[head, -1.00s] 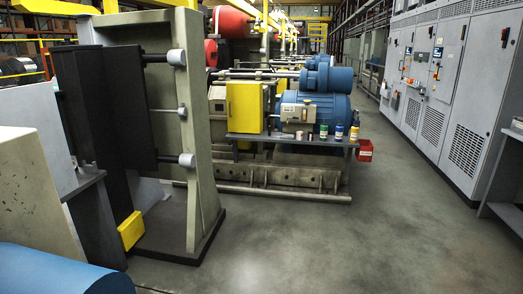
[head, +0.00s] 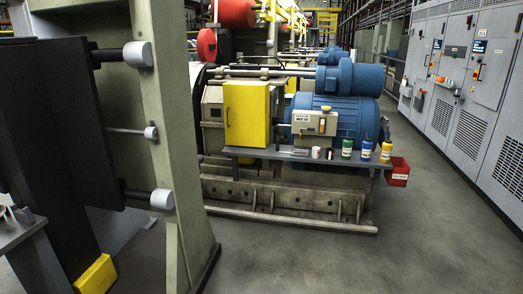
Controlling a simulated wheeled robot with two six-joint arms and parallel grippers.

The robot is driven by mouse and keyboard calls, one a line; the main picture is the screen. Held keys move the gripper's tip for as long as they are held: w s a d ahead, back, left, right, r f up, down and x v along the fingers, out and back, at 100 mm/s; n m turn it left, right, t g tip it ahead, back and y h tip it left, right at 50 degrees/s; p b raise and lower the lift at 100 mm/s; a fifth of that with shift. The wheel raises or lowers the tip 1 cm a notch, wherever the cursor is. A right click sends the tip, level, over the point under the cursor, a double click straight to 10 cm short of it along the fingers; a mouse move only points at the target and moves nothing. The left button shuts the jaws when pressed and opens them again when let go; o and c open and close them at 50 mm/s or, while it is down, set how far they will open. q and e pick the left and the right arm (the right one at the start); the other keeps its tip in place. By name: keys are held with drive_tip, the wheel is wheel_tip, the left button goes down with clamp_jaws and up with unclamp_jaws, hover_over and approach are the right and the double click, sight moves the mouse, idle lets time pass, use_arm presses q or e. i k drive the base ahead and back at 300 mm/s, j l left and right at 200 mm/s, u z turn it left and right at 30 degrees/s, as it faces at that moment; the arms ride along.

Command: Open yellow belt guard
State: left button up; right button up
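The yellow belt guard (head: 248,114) is a box-shaped yellow cover left of the blue motor (head: 340,118), above a grey shelf. Neither of my grippers is in the head view. What lies behind the guard is hidden.
The grey shelf (head: 240,152) holds several small coloured containers, with a red bin (head: 397,172) at its right end. A large grey-green frame (head: 160,100) stands close on the left. Grey cabinets (head: 475,90) line the right. The floor (head: 390,235) between is clear.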

sight(244, 106)
drive_tip(key=i, duration=2.65)
drive_tip(key=i+u, duration=0.15)
drive_tip(key=i, duration=0.45)
drive_tip(key=i+l, duration=0.15)
drive_tip(key=i, duration=0.5)
drive_tip(key=u, duration=0.05)
